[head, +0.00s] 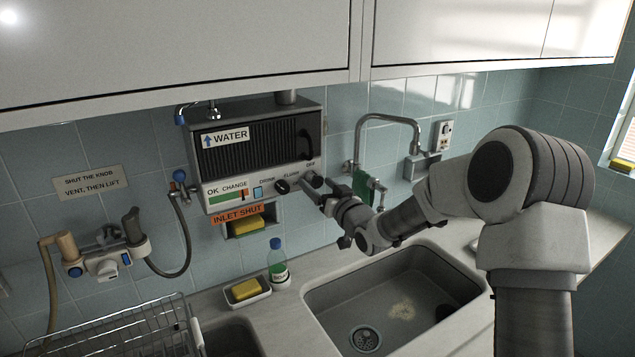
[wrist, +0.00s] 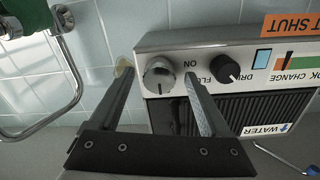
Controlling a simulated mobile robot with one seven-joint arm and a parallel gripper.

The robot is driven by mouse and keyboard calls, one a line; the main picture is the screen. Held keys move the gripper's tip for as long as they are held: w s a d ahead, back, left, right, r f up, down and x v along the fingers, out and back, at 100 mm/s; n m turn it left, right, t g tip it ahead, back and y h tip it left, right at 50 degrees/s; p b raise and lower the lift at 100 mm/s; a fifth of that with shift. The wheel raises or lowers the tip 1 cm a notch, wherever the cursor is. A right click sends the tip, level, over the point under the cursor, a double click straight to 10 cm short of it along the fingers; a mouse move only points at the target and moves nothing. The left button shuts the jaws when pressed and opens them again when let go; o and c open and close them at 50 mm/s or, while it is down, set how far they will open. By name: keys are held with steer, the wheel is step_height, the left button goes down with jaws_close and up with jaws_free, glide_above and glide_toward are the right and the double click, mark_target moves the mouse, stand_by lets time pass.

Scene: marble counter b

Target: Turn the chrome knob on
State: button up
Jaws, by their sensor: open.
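The chrome knob (head: 310,179) is at the right end of the control strip on the wall-mounted water unit (head: 258,145). In the wrist view, which is upside down, the chrome knob (wrist: 158,78) shows between the two fingers of my gripper (wrist: 159,69). The fingers are apart, one on each side of it; I cannot tell whether they touch it. The word ON is printed beside the knob in the wrist view. In the head view my gripper (head: 325,194) is right at the knob and partly covers that corner. Which way the knob points is unclear.
A black knob (head: 282,187) sits just left of the chrome one. A chrome tap (head: 388,118) with a green cloth (head: 363,186) is to the right.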

steer(key=shift+w+a, duration=0.25)
steer(key=shift+w, duration=0.1)
jaws_close()
stand_by(0.3)
